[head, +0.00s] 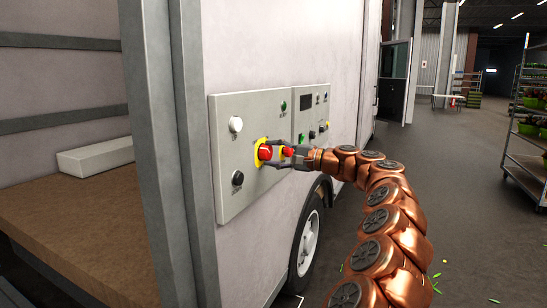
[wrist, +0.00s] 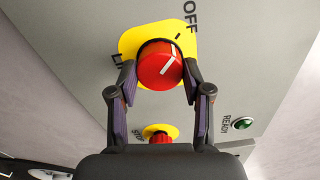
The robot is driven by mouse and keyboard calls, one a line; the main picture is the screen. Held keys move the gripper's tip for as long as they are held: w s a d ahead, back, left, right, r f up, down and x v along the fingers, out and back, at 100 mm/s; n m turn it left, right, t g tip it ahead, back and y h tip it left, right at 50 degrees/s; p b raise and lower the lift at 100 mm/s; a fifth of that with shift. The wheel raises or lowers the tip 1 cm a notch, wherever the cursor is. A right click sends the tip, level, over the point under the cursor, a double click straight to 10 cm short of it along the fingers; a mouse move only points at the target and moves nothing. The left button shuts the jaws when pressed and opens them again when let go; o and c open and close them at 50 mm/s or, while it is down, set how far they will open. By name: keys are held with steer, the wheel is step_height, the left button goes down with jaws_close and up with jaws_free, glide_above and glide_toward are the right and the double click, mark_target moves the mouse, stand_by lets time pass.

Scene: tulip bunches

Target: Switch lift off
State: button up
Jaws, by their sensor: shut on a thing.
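A red rotary knob (wrist: 160,66) sits on a yellow plate (wrist: 128,44) on the grey control panel (head: 222,195) of the truck. It also shows in the head view (head: 265,152). Its white line points up and slightly right in the wrist view, roughly toward a black tick near the OFF label (wrist: 190,14). Another label left of the knob is partly hidden by a finger. My gripper (wrist: 159,74) is shut on the knob, one finger on each side; it reaches in from the right in the head view (head: 267,153).
A red stop button (wrist: 160,137) on yellow sits close to the knob, between my fingers in the wrist view. A plant rack (head: 520,140) stands far right.

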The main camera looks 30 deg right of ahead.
steer(key=shift+f, duration=0.1)
steer(key=o, duration=1.2)
steer(key=shift+c, duration=0.2)
steer(key=v, duration=1.2)
steer(key=shift+a, duration=0.1)
